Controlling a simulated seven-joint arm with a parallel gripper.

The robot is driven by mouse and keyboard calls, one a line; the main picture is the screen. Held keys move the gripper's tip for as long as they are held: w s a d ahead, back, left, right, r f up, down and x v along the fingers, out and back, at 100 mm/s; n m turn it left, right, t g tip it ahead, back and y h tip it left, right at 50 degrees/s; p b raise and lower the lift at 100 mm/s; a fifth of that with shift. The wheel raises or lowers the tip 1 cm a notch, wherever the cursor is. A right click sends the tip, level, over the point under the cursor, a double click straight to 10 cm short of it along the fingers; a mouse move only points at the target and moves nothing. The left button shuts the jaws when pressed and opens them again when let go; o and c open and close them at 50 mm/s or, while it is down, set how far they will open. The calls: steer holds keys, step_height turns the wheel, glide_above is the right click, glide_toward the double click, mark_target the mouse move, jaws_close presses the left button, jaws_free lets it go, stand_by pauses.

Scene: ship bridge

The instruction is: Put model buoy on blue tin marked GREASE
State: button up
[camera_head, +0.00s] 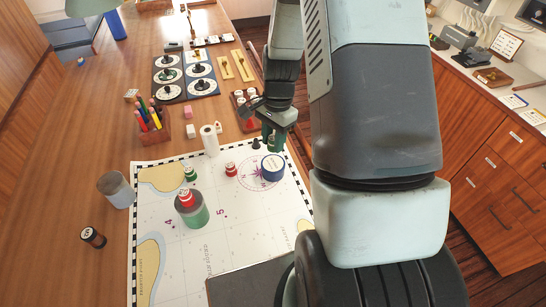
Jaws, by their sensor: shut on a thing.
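The blue tin (272,174) stands on the chart over the purple compass rose, with a pale round top; its lettering is too small to read. My gripper (272,139) is just beyond the tin, pointing down. It is shut on a small dark green thing, which seems to be a model buoy; the fingers hide much of it. A red buoy (231,170) and a green buoy (190,174) stand on the chart. Another red piece (186,197) sits on top of a green tin (194,215).
A small black piece (257,144) stands close left of my gripper. A pencil holder (152,125), a grey can (115,189) and a dark jar (93,237) are left. My arm covers the right side.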

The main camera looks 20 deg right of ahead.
mark_target(272, 164)
steer(key=shift+f, duration=3.2)
steer(key=shift+f, duration=0.1)
steer(key=o, duration=1)
steer(key=r, duration=0.8)
steer(key=d+r, duration=0.1)
steer(key=r, duration=0.3)
steer(key=shift+w, duration=0.4)
